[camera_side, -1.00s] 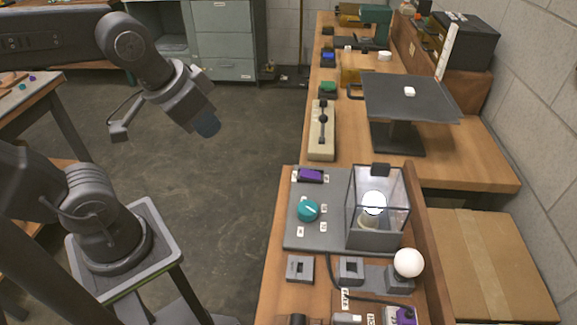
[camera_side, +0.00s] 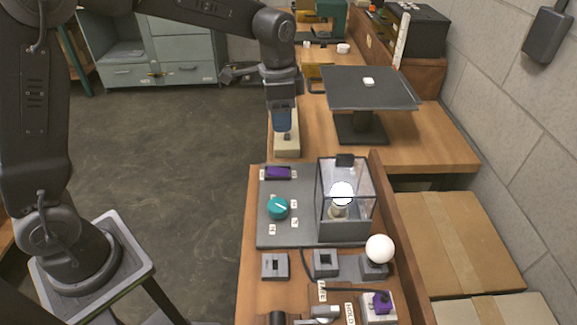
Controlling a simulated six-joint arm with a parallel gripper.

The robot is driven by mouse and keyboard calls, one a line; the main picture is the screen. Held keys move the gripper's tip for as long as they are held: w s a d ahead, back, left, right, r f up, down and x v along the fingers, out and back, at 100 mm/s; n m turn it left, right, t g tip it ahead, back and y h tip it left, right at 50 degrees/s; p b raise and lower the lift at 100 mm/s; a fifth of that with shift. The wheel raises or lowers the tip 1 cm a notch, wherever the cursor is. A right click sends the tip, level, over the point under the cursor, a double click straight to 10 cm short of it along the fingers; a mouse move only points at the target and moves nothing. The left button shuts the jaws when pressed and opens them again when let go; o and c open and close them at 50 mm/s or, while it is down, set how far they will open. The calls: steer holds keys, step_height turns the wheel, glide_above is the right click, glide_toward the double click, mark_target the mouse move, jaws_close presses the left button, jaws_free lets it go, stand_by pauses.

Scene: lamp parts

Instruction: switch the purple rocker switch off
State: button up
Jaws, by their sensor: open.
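The purple rocker switch (camera_side: 278,172) sits at the back left of a grey panel (camera_side: 268,236) on the wooden bench, with a small white label at each end. My gripper (camera_side: 284,134) points down above the bench just behind the switch, apart from it in the picture. It is open, with nothing seen between its fingers. A teal knob (camera_side: 278,208) is on the panel in front of the switch. A lit bulb (camera_side: 341,193) stands inside a clear box (camera_side: 362,208) at the panel's right.
A dark raised plate (camera_side: 369,89) stands back right. A white ball (camera_side: 380,248), grey sockets (camera_side: 275,266) and another purple part (camera_side: 382,302) are in front. Floor at left is clear.

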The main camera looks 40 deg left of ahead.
mark_target(289, 172)
steer(key=shift+m+g, duration=0.3)
steer(key=shift+m, duration=0.1)
steer(key=f, duration=0.5)
steer(key=w+f, duration=0.1)
steer(key=f, duration=0.4)
steer(key=w+f, duration=0.1)
steer(key=f, duration=0.5)
steer(key=shift+d+f, duration=0.1)
steer(key=shift+d, duration=0.1)
steer(key=shift+c, duration=0.4)
steer(key=c, duration=0.8)
steer(key=shift+s+r+t+h, duration=0.15)
steer(key=shift+r+t+h, duration=0.1)
steer(key=shift+t+h, duration=0.5)
steer(key=shift+s+r+t+h, duration=0.15)
steer(key=shift+r+t+h, duration=0.05)
steer(key=shift+t+h, duration=0.5)
steer(key=shift+c, duration=0.2)
steer(key=shift+a+h, duration=0.2)
steer(key=shift+h, duration=0.05)
steer(key=o, duration=0.9)
steer(key=shift+a, duration=0.1)
